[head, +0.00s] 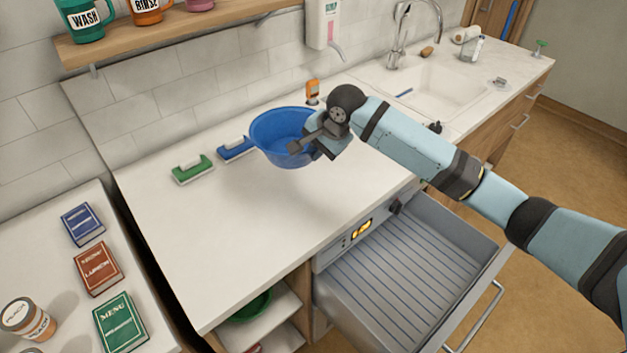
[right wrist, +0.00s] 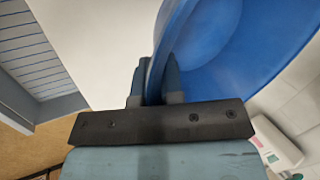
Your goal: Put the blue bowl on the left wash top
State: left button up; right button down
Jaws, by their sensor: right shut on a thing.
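The blue bowl (head: 278,130) is held upright or nearly so over the white worktop (head: 215,255) left of the sink. A soft shadow lies on the worktop below it, and the bowl looks a little above the surface. My right gripper (head: 303,146) is shut on the bowl's rim at its right side. In the right wrist view the two fingers (right wrist: 158,85) pinch the rim of the bowl (right wrist: 225,45) between them. My left gripper is not in view.
An orange bottle (head: 312,91) stands near the wall. An open drawer (head: 410,262) juts out at the front. The worktop's front left is clear. A shelf (head: 180,35) hangs above.

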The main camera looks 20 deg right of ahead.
notch_tip(320, 180, down, 11)
dwell(0.4)
jog(key=c, duration=1.2)
grip_release()
jog(key=shift+f, duration=0.1)
jog(key=shift+c, duration=0.2)
jog(key=v, duration=1.2)
